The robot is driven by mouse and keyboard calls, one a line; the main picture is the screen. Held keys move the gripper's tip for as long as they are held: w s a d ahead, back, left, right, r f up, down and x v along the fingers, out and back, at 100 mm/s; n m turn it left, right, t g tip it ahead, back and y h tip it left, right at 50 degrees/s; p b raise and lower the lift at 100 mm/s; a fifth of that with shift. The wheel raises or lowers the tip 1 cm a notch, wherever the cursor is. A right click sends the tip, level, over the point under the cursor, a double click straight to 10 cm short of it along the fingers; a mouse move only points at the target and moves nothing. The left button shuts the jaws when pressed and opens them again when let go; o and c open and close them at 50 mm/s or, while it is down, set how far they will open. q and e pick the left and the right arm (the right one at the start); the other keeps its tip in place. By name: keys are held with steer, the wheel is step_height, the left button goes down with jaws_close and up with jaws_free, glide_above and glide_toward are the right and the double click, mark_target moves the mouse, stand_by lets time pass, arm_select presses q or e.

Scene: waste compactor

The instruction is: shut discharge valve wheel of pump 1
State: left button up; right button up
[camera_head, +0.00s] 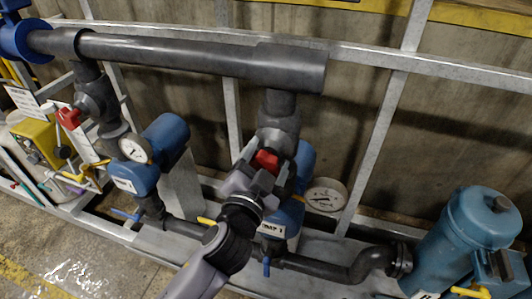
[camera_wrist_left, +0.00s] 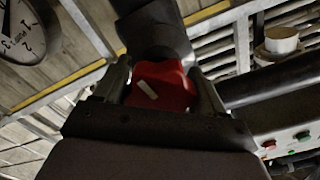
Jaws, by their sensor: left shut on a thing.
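The red valve wheel (camera_head: 266,160) sits on the dark grey vertical pipe above a blue pump (camera_head: 290,216), whose white label seems to end in 1. My left gripper (camera_head: 262,177) reaches up to this wheel and is shut on it. In the left wrist view the red wheel (camera_wrist_left: 163,88) with a pale bar mark lies between my two left fingers (camera_wrist_left: 163,92), one on each side. The fingers' contact surfaces are partly hidden. My right gripper is in neither view.
A second red wheel (camera_head: 68,118) is on the left pipe, above another blue pump (camera_head: 160,150). A thick grey header pipe (camera_head: 190,56) runs overhead. A round gauge (camera_head: 326,195) is close right of the gripper. A blue tank (camera_head: 475,240) stands at right.

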arm_select(q)
steer(key=m+p, duration=0.2)
steer(key=m, duration=0.2)
steer(key=shift+r+m, duration=0.1)
steer(key=shift+m, duration=0.3)
steer(key=m+p, duration=0.1)
steer(key=m, duration=0.3)
steer(key=shift+m+p, duration=0.3)
steer(key=m+p, duration=0.1)
steer(key=m, duration=0.2)
steer(key=shift+m, duration=0.3)
steer(key=m, duration=0.3)
steer(key=shift+m, duration=0.3)
steer(key=m, duration=1.1)
steer(key=shift+p, duration=0.3)
steer(key=m, duration=1)
steer(key=shift+f+m, duration=0.2)
steer(key=shift+m, duration=0.1)
